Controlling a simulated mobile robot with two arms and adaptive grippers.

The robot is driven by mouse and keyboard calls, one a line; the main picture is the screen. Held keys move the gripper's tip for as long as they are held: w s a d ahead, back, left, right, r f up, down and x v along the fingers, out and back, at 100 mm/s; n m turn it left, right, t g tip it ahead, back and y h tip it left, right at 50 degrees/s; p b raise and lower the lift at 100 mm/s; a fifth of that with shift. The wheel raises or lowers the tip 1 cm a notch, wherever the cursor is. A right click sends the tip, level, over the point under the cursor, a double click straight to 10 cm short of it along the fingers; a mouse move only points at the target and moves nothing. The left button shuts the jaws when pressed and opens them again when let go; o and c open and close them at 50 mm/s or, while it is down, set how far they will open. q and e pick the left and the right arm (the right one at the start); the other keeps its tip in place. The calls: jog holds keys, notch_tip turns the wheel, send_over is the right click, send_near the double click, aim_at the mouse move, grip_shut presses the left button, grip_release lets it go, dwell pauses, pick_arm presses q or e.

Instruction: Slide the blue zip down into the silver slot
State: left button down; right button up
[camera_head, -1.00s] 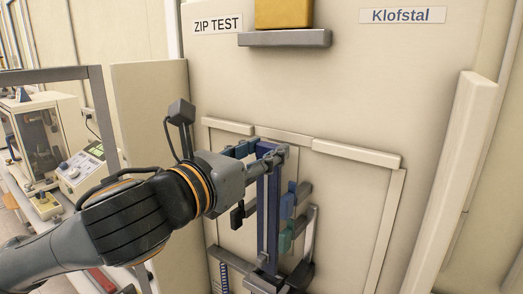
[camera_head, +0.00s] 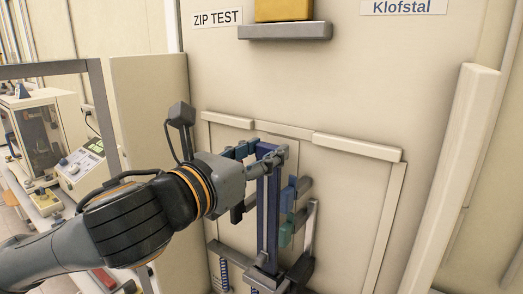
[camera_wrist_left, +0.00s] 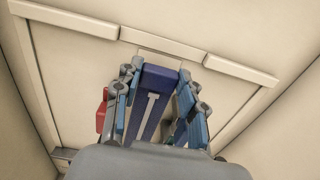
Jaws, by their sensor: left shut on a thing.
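The blue zip (camera_head: 267,215) is a long, dark blue upright strip with a pale line down its middle, in front of the beige test panel. My left gripper (camera_head: 266,160) is shut on its upper end. In the left wrist view the zip's blue top (camera_wrist_left: 157,80) sits between my two linked fingers (camera_wrist_left: 155,100). The zip's lower end is near a dark grey holder (camera_head: 264,276) at the bottom of the head view. I cannot tell clearly which part is the silver slot, or whether the zip's end is in it.
Blue and green pieces (camera_head: 287,232) stand close right of the zip, beside a grey upright (camera_head: 310,230). A grey ledge (camera_head: 285,31) bears a yellow block (camera_head: 284,10) above. A bench (camera_head: 50,203) with instruments is at the left. The panel's right side is clear.

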pick_arm(q)
jog(key=shift+f+b, duration=0.6)
jog(key=shift+f, duration=0.4)
jog(key=c, duration=0.7)
grip_release()
notch_tip(320, 180, up, 10)
